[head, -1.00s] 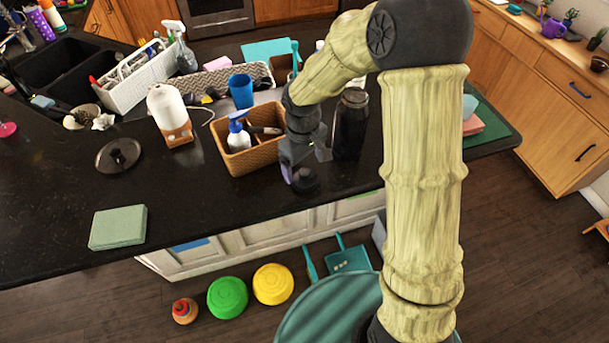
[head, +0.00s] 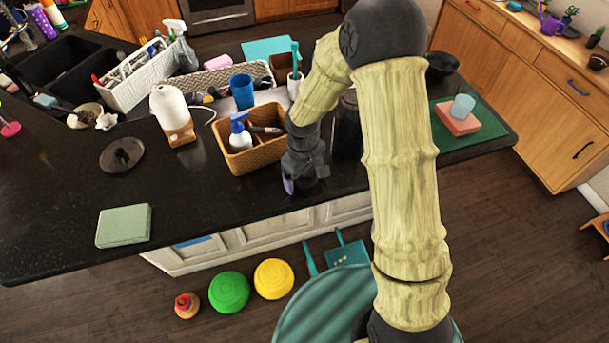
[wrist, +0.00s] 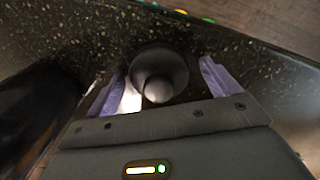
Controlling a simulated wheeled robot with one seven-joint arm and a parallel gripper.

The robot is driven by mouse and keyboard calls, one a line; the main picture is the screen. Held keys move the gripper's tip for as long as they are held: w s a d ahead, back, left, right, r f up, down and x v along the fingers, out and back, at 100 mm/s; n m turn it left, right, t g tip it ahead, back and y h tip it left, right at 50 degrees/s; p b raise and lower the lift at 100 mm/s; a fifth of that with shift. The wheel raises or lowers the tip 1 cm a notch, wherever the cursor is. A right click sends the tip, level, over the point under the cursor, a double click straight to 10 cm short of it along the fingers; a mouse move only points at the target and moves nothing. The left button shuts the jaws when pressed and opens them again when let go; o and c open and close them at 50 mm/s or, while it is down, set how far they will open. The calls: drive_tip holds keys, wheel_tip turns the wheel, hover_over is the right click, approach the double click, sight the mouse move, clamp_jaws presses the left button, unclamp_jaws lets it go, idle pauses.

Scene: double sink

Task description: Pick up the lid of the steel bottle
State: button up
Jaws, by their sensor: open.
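The steel bottle (head: 347,128) stands dark and upright on the black counter, partly hidden behind my arm in the head view. It also shows as a dark cylinder at the left of the wrist view (wrist: 32,108). Its lid (wrist: 162,68) is a small round black piece with a raised knob, resting on the counter. My gripper (head: 304,182) is low at the front of the counter, over the lid, and mostly hides it in the head view. In the wrist view the open fingers (wrist: 160,86) are on either side of the lid, with gaps visible.
A wicker basket (head: 252,156) with a blue-topped pump bottle (head: 239,133) stands just left of my gripper. The counter's front edge is close to my gripper.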

drive_tip(key=shift+c, duration=0.2)
drive_tip(key=c, duration=1)
drive_tip(key=shift+c, duration=0.2)
wheel_tip(320, 180, up, 10)
drive_tip(key=b, duration=0.2)
drive_tip(key=shift+b, duration=0.4)
drive_tip(key=shift+w, duration=0.1)
